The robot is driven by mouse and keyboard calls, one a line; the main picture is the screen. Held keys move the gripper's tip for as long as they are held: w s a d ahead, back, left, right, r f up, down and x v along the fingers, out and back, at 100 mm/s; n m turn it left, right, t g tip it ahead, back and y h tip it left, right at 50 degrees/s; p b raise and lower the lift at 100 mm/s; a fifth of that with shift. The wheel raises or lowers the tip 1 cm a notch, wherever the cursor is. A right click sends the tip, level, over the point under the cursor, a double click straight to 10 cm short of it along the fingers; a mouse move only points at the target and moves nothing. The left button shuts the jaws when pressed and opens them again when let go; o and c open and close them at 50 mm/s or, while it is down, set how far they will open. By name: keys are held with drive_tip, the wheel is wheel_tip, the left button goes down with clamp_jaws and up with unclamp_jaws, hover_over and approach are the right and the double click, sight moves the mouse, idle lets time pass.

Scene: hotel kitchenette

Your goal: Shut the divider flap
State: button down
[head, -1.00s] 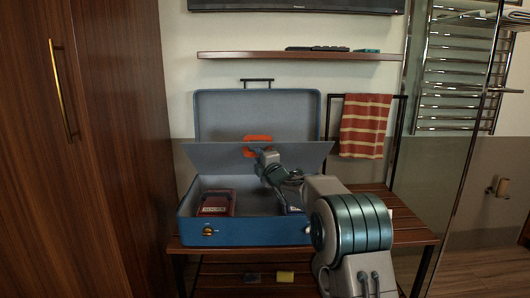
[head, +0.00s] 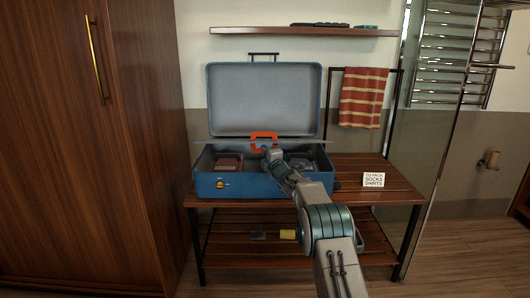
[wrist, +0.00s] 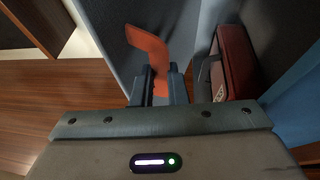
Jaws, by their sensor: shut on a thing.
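The divider flap (head: 222,141) is a thin grey panel in the open blue suitcase (head: 240,189). It shows nearly edge-on, roughly level, above the suitcase's lower half, with a gap below its front edge. An orange pull tab (head: 263,136) is at the flap's front middle. My gripper (head: 272,156) reaches in from the front right and is shut on the tab. In the wrist view the orange tab (wrist: 156,60) rises from between the two fingers (wrist: 160,88). The fingertips are small and partly hidden in the head view.
A red box (head: 228,163) and a dark item (head: 302,162) lie inside the suitcase below the flap. The lid (head: 264,98) stands open behind. The suitcase rests on a slatted wooden rack (head: 370,193) with a small sign (head: 374,180). A wardrobe (head: 70,150) stands left.

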drive_tip(key=shift+r, duration=0.1)
drive_tip(key=c, duration=1.3)
unclamp_jaws()
drive_tip(key=shift+d, duration=0.15)
drive_tip(key=shift+s, duration=0.1)
drive_tip(key=shift+p+v, duration=1.15)
drive_tip(key=shift+v, duration=5.65)
